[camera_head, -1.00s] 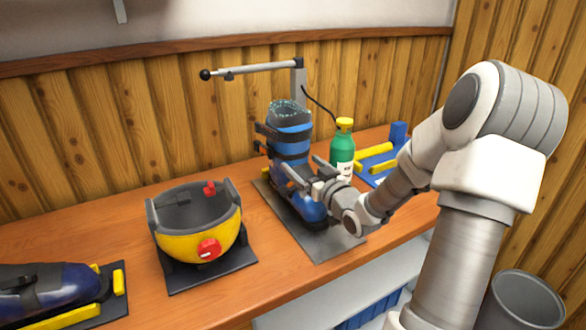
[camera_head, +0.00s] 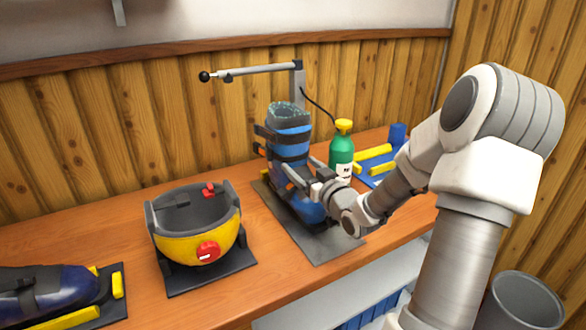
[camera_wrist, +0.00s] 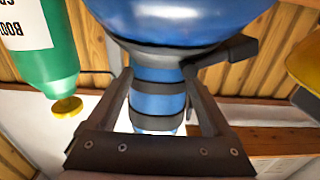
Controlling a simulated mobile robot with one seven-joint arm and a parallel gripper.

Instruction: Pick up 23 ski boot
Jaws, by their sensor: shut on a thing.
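The ski boot (camera_head: 289,136) is blue with dark straps and a speckled grey top. It stands upright on a dark grey plate (camera_head: 322,240) at the back middle of the bench. My gripper (camera_head: 302,176) reaches it from the right front and is shut on it, low on its front side. In the wrist view the blue boot (camera_wrist: 158,104) lies between the two fingers (camera_wrist: 165,110). The exact contact points are partly hidden, and I cannot tell whether the sole is clear of the plate.
A green bottle with a yellow cap (camera_head: 341,150) stands close right of the boot. A yellow and grey bowl-like holder (camera_head: 199,240) is to the left. A dark blue boot (camera_head: 45,290) lies far left. A grey jointed bar (camera_head: 255,70) extends above the boot. A bin (camera_head: 522,300) stands lower right.

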